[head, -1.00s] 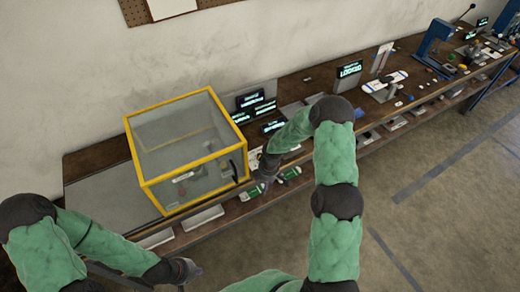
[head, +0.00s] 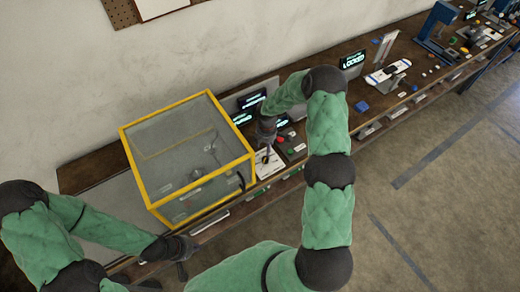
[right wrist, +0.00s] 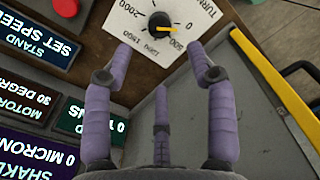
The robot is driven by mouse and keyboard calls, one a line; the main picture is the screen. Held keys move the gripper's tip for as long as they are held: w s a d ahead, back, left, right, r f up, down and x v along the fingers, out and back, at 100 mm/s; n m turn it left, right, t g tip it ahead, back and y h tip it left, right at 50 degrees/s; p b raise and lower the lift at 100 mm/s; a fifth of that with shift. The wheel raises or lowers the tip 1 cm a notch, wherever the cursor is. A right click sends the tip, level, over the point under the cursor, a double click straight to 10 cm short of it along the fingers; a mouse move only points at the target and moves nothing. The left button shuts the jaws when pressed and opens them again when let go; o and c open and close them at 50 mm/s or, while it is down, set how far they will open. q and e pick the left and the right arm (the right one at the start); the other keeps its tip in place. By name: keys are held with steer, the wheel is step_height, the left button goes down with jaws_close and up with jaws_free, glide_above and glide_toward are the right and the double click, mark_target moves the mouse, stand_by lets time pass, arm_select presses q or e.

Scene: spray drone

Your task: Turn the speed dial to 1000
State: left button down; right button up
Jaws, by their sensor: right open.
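The speed dial (right wrist: 160,20) is a black knob with a yellow pointer on a white plate marked 0, 500, 1000, 1500 and 2000. The exact mark its pointer faces is hard to tell. In the head view the dial plate (head: 270,162) lies just right of the yellow-framed box. My right gripper (right wrist: 162,55) is open and empty, its fingers spread toward the plate, with the knob beyond the fingertips. In the head view my right gripper (head: 267,143) is over the dial plate. My left gripper (head: 183,250) is at the bench front, left; its fingers are unclear.
The clear box with a yellow frame (head: 187,102) stands left of the dial. Lit displays (head: 252,100) are behind it. A red button (right wrist: 64,7) sits near the plate. Other devices (head: 385,73) stand along the bench to the right.

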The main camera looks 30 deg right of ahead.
mark_target(265, 159)
step_height(265, 159, down, 11)
steer(key=shift+w+r+p, duration=0.1)
steer(key=shift+r+p, duration=0.05)
steer(key=shift+p, duration=0.4)
steer(key=c, duration=1.1)
